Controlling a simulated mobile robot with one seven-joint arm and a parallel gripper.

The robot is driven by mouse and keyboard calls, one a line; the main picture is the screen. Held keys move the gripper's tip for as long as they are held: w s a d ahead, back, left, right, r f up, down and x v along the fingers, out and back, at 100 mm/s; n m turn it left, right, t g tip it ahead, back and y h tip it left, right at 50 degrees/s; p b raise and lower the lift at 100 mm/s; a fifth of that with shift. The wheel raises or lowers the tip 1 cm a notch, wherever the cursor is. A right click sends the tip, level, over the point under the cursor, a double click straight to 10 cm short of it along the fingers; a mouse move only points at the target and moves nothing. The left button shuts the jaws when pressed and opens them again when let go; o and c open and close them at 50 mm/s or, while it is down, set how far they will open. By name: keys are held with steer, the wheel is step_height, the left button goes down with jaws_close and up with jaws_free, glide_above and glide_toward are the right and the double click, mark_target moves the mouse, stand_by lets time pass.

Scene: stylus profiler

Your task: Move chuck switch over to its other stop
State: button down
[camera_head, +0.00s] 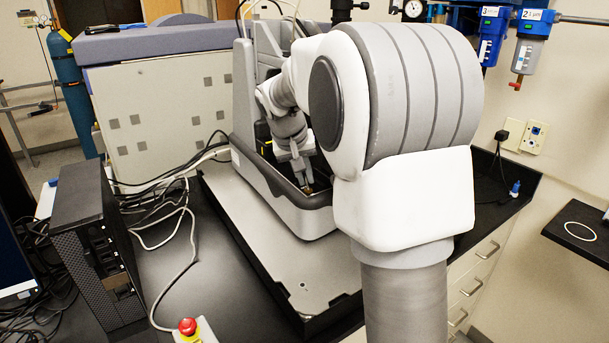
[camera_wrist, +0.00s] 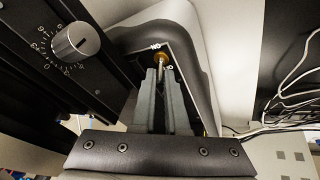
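The chuck switch (camera_wrist: 162,66) is a small silver toggle lever on a brass-coloured round base, set in the dark panel inside the profiler's grey housing. Small white lettering sits above it and beside it. My gripper (camera_wrist: 162,76) reaches down to it in the wrist view, with one grey finger on each side of the lever and a narrow gap between them. I cannot tell whether either finger touches the lever. In the head view my gripper (camera_head: 307,186) is low inside the front opening of the stylus profiler (camera_head: 290,217); the switch is too small to make out there.
A dial knob (camera_wrist: 76,42) with numbers stands on a black part at the upper left of the wrist view. The housing's rim surrounds the gripper closely. A computer tower (camera_head: 95,245), cables and a red stop button (camera_head: 188,326) are on the bench at left.

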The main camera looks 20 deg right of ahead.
mark_target(312, 198)
steer(key=shift+s+f+b, duration=0.1)
steer(key=shift+f+b, duration=0.05)
steer(key=shift+b, duration=0.8)
steer(key=t+b, duration=0.1)
steer(key=b, duration=0.1)
steer(key=t+b, duration=0.1)
steer(key=b, duration=0.2)
steer(key=s+t+b, duration=0.1)
steer(key=b, duration=0.1)
steer(key=shift+d+f+m+y, duration=0.15)
steer(key=shift+f+m+y, duration=0.1)
steer(key=shift+m+y, duration=0.05)
steer(key=t+b, duration=0.1)
steer(key=b, duration=0.3)
steer(key=s+t+b, duration=0.1)
steer(key=t+b, duration=0.1)
steer(key=b, duration=0.2)
steer(key=m+t+b, duration=0.1)
steer(key=b, duration=0.3)
steer(key=shift+s+d+f+t, duration=0.15)
steer(key=shift+s+t, duration=0.1)
steer(key=shift+t, duration=0.05)
steer(key=t+b, duration=0.1)
steer(key=b, duration=0.2)
steer(key=shift+s, duration=0.15)
steer(key=shift+r+m+t+b, duration=0.2)
steer(key=shift+m+t+b, duration=0.1)
steer(key=shift+b, duration=0.2)
